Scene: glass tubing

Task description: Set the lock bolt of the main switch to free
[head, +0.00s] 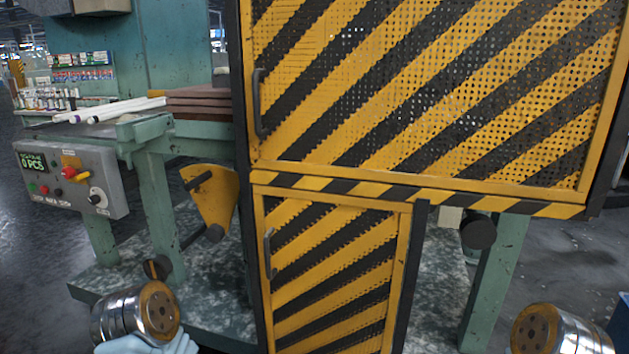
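The grey control box (72,182) hangs at the left edge of the green machine. It has a lit green display (32,161) reading "0 PCS". A red and yellow rotary switch (71,165), apparently the main switch, sits in the upper middle of its face. Its lock bolt is too small to make out, so its setting cannot be told. Parts of both my arms show at the bottom left and bottom right corners, well apart from the box. No gripper fingers are in view.
Small green and red buttons and a dark round knob (97,196) share the box face. White tubes (110,109) lie on the bench above it. Yellow-black striped guard doors (335,270) fill the middle and right. Open floor (40,250) lies below the box.

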